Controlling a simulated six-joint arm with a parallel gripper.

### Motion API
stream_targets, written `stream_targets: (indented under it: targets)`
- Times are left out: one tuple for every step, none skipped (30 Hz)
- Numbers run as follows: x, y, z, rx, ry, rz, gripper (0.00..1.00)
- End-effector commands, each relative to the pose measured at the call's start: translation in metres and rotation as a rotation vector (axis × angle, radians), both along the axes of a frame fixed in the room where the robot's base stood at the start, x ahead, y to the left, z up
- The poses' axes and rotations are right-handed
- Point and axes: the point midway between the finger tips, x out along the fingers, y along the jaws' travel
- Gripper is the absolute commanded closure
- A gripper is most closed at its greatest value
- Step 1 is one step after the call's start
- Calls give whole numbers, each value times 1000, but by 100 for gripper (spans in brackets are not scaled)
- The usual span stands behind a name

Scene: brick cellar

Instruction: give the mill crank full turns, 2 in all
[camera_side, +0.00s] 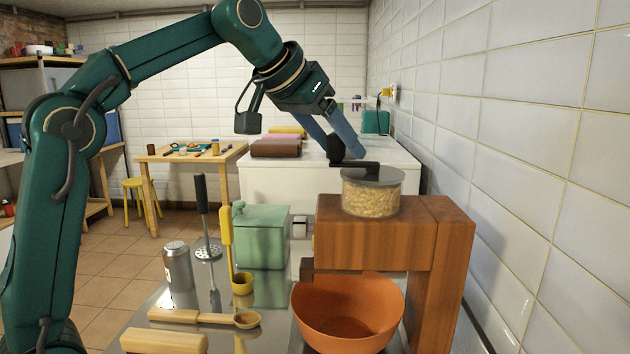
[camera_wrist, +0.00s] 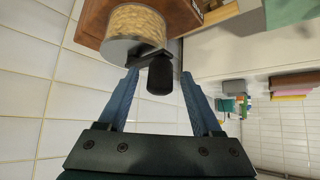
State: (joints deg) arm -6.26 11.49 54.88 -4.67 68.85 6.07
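The mill (camera_side: 370,240) is a wooden block stand on the right with a clear round hopper of grain (camera_side: 371,194) on top. It also shows at the top of the wrist view (camera_wrist: 137,22). A black crank arm (camera_side: 356,165) lies across the hopper's grey lid, with an upright black knob (camera_side: 335,149) at its left end. My gripper (camera_side: 343,153) is above the lid at the knob. In the wrist view its blue fingers (camera_wrist: 159,74) are apart, with the knob (camera_wrist: 159,78) between them and a gap on each side.
An orange bowl (camera_side: 348,310) stands under the mill's overhang. Left of it are a green canister (camera_side: 262,238), a grey can (camera_side: 178,266), upright utensils and a wooden spoon (camera_side: 200,317). A white tiled wall (camera_side: 545,150) runs close along the right. A white counter (camera_side: 285,183) is behind.

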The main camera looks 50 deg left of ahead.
Motion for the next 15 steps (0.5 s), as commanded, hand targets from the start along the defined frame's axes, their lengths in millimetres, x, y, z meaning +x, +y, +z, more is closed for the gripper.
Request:
stream_targets:
  targets:
    - [0,0,0,0,0,0,34]
    - [0,0,0,0,0,0,34]
    - [0,0,0,0,0,0,34]
    - [0,0,0,0,0,0,34]
    - [0,0,0,0,-1,0,34]
    - [-1,0,2,1,-1,1,34]
    - [-2,0,3,1,-2,1,34]
    - [-4,0,6,1,-4,1,34]
    - [-7,0,9,0,-3,1,34]
    - [-10,0,12,0,-5,1,34]
    - [-13,0,15,1,-5,1,34]
    - [-18,0,19,1,-6,1,34]
    - [-21,0,22,1,-5,1,34]
    - [-23,0,25,1,-5,1,34]
    - [-26,0,28,0,-5,0,34]
